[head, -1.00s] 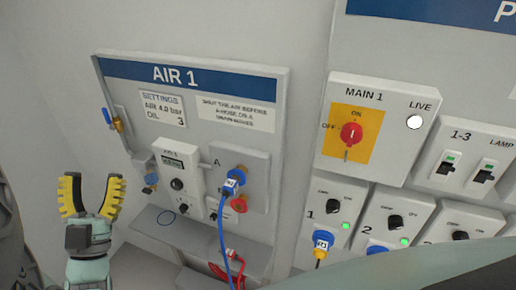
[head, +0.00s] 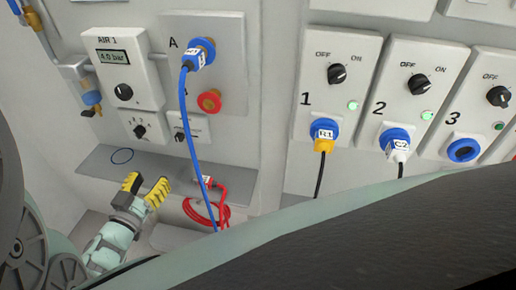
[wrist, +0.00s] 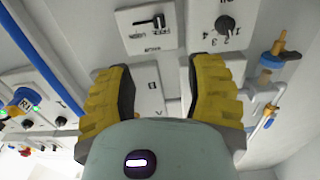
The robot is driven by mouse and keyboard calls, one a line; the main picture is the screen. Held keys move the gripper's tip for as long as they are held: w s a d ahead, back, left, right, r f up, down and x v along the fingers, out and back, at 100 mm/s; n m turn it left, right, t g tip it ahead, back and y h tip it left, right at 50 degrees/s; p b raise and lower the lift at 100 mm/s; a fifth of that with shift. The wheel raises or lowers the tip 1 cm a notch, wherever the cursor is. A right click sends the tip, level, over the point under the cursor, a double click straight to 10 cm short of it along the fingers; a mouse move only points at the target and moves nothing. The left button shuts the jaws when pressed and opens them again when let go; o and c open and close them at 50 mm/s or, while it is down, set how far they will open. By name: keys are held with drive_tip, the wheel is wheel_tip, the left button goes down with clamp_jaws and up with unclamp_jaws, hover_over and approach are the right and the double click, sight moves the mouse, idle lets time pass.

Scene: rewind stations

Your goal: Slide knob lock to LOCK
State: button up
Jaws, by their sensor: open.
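The knob lock is probably the small white plate (head: 188,130) with a black slider, below the right side of the AIR 1 regulator in the head view. In the wrist view, where lettering looks upside down, the plate (wrist: 146,28) is above my fingers. Its dark slider handle (wrist: 158,20) is near the right of its slot; I cannot read which label it points to. My gripper (head: 146,187) is open and empty in front of the shelf, below the plate. Its yellow fingers also show in the wrist view (wrist: 164,75), apart from the plate.
A numbered dial (head: 140,127) is left of the lock plate.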

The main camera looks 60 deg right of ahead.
sight(178, 139)
drive_tip(key=x, duration=1.5)
drive_tip(key=shift+d+b, duration=0.35)
drive_tip(key=shift+d, duration=0.1)
